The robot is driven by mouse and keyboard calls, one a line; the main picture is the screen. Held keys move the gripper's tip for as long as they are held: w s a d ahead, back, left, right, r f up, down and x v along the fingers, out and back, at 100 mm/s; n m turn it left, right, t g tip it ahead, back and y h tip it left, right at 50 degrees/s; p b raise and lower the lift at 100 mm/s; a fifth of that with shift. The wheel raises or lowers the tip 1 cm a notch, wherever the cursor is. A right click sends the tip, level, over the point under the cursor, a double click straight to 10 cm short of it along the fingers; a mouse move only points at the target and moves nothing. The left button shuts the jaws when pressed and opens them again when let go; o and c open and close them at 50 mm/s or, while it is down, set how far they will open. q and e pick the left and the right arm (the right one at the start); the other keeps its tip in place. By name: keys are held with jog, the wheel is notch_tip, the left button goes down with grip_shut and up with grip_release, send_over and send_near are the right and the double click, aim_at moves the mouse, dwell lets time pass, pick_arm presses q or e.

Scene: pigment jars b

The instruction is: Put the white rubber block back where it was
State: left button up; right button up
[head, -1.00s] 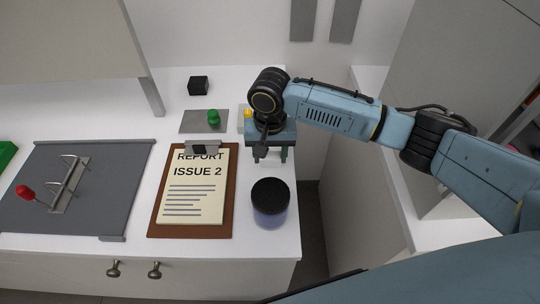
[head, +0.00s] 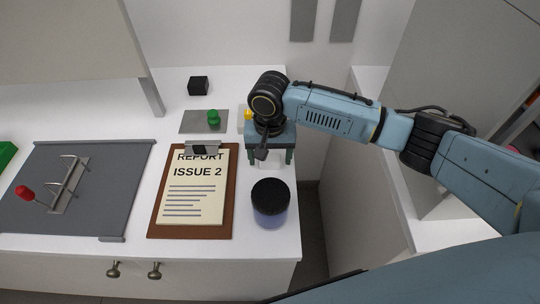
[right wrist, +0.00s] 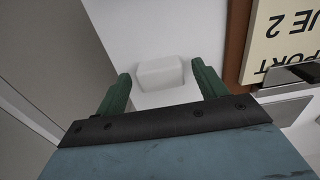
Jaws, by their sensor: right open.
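The white rubber block (right wrist: 160,73) rests on the white tabletop in the right wrist view, between the fingertips of my right gripper (right wrist: 161,76), with a gap on both sides. In the head view my right gripper (head: 270,157) points down near the table's right edge. It is open, and the pale block between its fingers is hard to make out against the white top. My left gripper is out of view.
A dark-lidded jar (head: 270,204) stands just in front of my right gripper. A clipboard (head: 234,200) lies to its left. Behind are a grey plate (head: 190,122) with a green knob (head: 213,118), a yellow object (head: 248,114) and a black block (head: 198,85).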

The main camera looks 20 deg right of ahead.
aim_at(270, 159)
notch_tip(270, 159, up, 12)
jog(key=p, duration=0.1)
